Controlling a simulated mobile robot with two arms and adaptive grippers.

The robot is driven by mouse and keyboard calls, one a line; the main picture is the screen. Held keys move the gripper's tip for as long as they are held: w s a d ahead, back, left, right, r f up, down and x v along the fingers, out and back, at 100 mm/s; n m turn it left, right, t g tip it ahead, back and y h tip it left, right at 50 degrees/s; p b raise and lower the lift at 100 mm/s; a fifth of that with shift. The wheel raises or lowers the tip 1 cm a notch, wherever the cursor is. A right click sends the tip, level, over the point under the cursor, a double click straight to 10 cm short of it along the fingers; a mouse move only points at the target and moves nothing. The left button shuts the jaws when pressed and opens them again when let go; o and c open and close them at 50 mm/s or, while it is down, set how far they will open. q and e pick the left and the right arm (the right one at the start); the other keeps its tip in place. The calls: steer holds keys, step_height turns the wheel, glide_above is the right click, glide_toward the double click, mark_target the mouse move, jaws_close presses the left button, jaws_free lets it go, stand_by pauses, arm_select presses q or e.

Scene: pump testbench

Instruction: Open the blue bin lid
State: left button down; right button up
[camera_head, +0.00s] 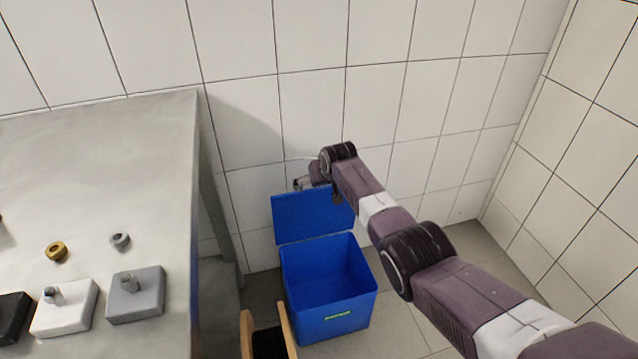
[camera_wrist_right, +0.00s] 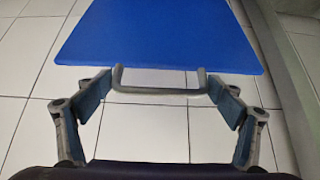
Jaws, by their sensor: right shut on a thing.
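The blue bin (camera_head: 330,312) stands on the floor beside the table, and I can see into its empty-looking inside. Its blue lid (camera_head: 308,222) stands raised, about upright, at the bin's back edge. In the right wrist view the lid (camera_wrist_right: 158,35) fills the top middle, with a grey handle (camera_wrist_right: 160,91) on its near edge. My right gripper (camera_wrist_right: 160,95) is shut on the handle, one finger at each end of it. In the head view this gripper (camera_head: 308,183) is at the lid's top edge, partly hidden by my arm. My left gripper is not in view.
A grey table (camera_head: 110,150) stands at the left with a gold nut (camera_head: 56,251), a grey nut (camera_head: 120,240) and several blocks. A wooden-edged black object (camera_head: 270,341) is before the bin. A tiled wall (camera_head: 315,110) is close behind the lid. Floor at the bin's right is clear.

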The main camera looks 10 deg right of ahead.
steer(key=o, duration=1.4)
steer(key=shift+w+d+r, duration=0.25)
steer(key=shift+r, duration=0.2)
steer(key=shift+s, duration=0.2)
steer(key=shift+f, duration=0.2)
steer(key=shift+s+a, duration=0.1)
steer(key=shift+d+v, duration=0.2)
steer(key=shift+v, duration=5.85)
